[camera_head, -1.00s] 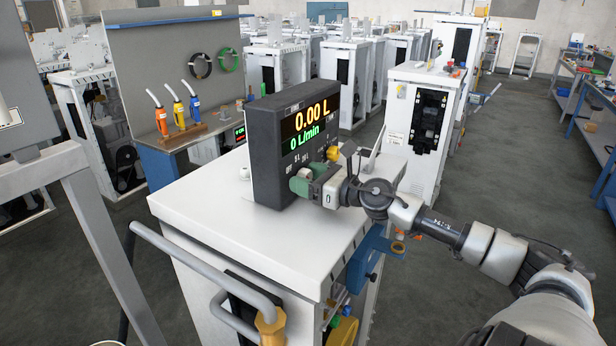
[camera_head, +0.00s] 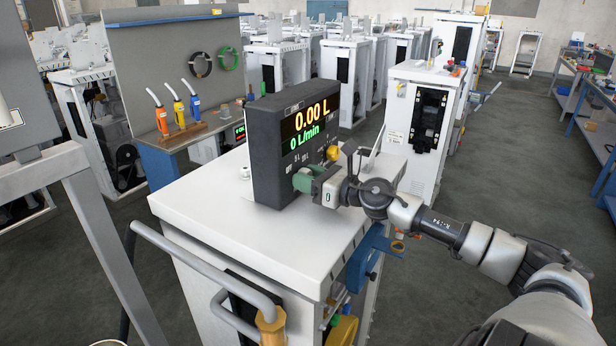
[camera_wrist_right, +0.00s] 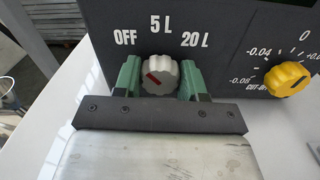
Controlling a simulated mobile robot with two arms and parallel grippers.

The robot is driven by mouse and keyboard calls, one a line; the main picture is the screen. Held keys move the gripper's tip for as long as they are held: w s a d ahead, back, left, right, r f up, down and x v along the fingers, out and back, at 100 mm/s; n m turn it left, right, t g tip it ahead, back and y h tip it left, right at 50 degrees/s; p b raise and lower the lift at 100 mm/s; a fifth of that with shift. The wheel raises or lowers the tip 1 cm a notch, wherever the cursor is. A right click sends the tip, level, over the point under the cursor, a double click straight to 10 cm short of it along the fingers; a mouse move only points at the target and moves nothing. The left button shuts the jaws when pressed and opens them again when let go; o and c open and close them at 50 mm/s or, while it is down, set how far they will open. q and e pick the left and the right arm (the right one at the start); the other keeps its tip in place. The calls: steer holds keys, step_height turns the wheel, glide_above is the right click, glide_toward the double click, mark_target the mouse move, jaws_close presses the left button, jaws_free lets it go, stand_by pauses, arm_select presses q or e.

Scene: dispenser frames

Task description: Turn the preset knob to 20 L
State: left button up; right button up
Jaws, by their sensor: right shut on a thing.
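The preset knob (camera_wrist_right: 160,75) is pale grey with a red pointer line, on the dark front of the dispenser's display unit (camera_head: 268,155). Its labels read OFF, 5 L and 20 L from left to right. The red line slants up-left, toward OFF. My right gripper (camera_wrist_right: 160,80) is shut on the knob, one green finger on each side. In the head view my right gripper (camera_head: 303,181) is at the lower front of the unit and hides the knob. The display reads 0.00 L and 0 L/min. My left gripper is not in view.
A yellow cut-off knob (camera_wrist_right: 287,80) sits to the right of the preset knob; it also shows in the head view (camera_head: 332,152). The unit stands on a white cabinet top (camera_head: 210,212), mostly bare.

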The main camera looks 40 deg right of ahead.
steer(key=m+p, duration=0.2)
steer(key=m, duration=0.1)
steer(key=shift+r+m, duration=0.15)
steer(key=shift+m, duration=0.25)
steer(key=m+p, duration=0.2)
steer(key=m, duration=0.2)
steer(key=shift+m+p, duration=0.3)
steer(key=shift+p, duration=0.05)
steer(key=m+p, duration=0.3)
steer(key=m, duration=0.2)
steer(key=shift+m+p, duration=0.75)
steer(key=shift+m, duration=1.15)
steer(key=shift+f, duration=0.2)
steer(key=o, duration=0.9)
steer(key=shift+o, duration=0.2)
